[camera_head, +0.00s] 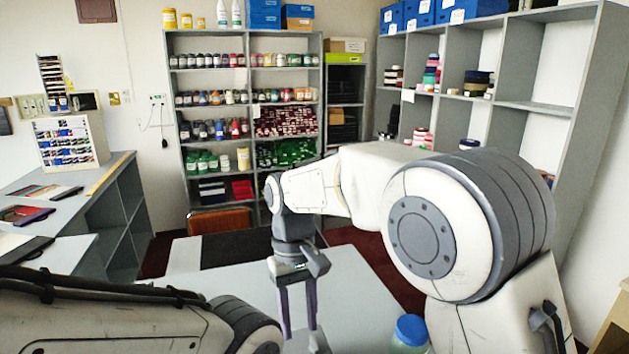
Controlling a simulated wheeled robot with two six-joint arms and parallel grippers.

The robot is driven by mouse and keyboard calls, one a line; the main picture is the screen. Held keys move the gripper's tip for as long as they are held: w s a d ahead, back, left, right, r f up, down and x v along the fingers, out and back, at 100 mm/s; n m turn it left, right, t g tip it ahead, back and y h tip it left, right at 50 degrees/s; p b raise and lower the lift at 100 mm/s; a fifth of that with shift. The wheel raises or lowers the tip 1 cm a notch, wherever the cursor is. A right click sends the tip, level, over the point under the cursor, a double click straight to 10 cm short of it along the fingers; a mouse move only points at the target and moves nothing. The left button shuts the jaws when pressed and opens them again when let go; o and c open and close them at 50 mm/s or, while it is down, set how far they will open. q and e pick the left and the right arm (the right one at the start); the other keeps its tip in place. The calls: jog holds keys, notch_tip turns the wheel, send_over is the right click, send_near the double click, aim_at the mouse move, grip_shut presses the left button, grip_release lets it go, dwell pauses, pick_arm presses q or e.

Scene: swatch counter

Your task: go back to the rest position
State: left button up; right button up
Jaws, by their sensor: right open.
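My right arm comes in from the right and reaches across the middle of the head view. My right gripper (299,318) points down over the light grey table (355,300). Its two fingers are apart and nothing shows between them. The finger tips are close to the lower edge of the picture, and I cannot tell how far above the table they are. My left arm crosses the lower left corner, but its gripper is out of view.
A jar with a blue lid (411,329) stands close beside my right arm. A grey counter (75,205) with swatches and folders is at left. Shelves of jars (250,122) stand at the back, and a grey shelf unit (590,95) is at right.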

jog(key=s+d+f+b, duration=0.1)
jog(key=s+d+f, duration=0.1)
jog(key=s, duration=0.4)
jog(key=s+d+f+n+t+y+b, duration=0.1)
jog(key=s+d+f, duration=0.2)
jog(key=s, duration=0.4)
jog(key=s+d+f+n+t+b, duration=0.1)
jog(key=s+d+f, duration=0.1)
jog(key=s, duration=0.5)
jog(key=shift+d+f+y, duration=0.25)
jog(key=shift+f+y, duration=0.05)
